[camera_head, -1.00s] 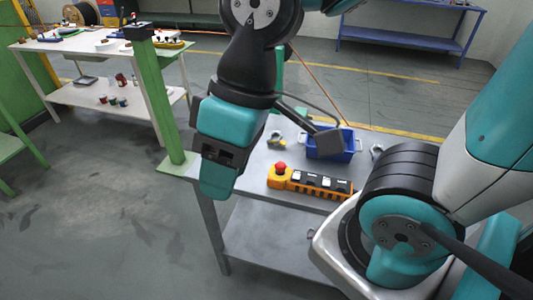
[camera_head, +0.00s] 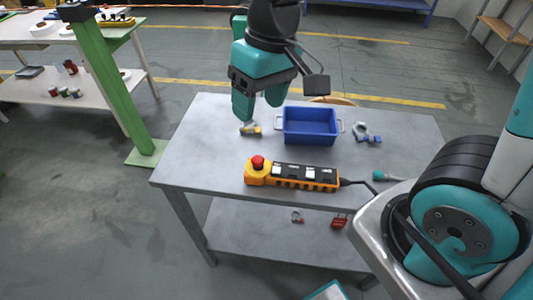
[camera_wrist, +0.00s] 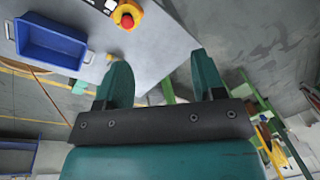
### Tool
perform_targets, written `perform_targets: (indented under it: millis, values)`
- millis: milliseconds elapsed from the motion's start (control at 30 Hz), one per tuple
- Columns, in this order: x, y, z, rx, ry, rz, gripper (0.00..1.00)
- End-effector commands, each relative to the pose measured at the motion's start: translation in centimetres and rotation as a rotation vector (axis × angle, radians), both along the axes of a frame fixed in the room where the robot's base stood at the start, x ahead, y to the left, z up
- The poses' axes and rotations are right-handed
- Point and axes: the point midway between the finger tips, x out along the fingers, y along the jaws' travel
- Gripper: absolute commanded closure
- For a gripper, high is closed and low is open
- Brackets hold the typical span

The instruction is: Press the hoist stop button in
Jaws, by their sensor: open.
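The hoist pendant (camera_head: 306,177) is a yellow and black box lying on the grey table, with a row of dark and pale buttons. Its red mushroom stop button (camera_head: 258,162) stands on a yellow block at the left end. In the wrist view the red button (camera_wrist: 127,21) shows at the top, beyond the fingertips, with the rest of the pendant cut off. My gripper (camera_head: 259,107) is open and empty, above the table's back left part, behind and above the button and apart from it. Its two teal fingers (camera_wrist: 162,75) show wide apart in the wrist view.
A blue bin (camera_head: 310,126) stands on the table behind the pendant. Shackle-like metal pieces (camera_head: 366,133) lie right of the bin and left of it (camera_head: 250,129). A teal-ended tool (camera_head: 385,175) lies at the right. A green post (camera_head: 118,95) stands left of the table.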

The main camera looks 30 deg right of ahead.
Motion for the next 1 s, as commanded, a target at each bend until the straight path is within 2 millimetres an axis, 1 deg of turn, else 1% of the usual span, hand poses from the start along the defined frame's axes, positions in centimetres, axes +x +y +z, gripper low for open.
perform_targets:
  millis: [33, 100, 200, 300, 467, 567, 800, 1000]
  values:
    - [2.1, -0.5, -1.8, -0.04, 0.018, -0.058, 0.37]
    - [4.4, -1.3, -3.5, -0.09, 0.029, -0.132, 0.37]
    - [6.7, -2.2, -5.3, -0.143, 0.038, -0.211, 0.37]
    - [7.9, -2.7, -6.3, -0.172, 0.04, -0.252, 0.37]
    - [8.1, -2.9, -8.0, -0.181, 0.043, -0.263, 0.37]
    - [8.0, -2.9, -9.9, -0.181, 0.046, -0.263, 0.37]
    - [7.9, -3.0, -15.4, -0.181, 0.047, -0.262, 0.37]
    - [8.0, -2.9, -19.7, -0.18, 0.046, -0.262, 0.37]
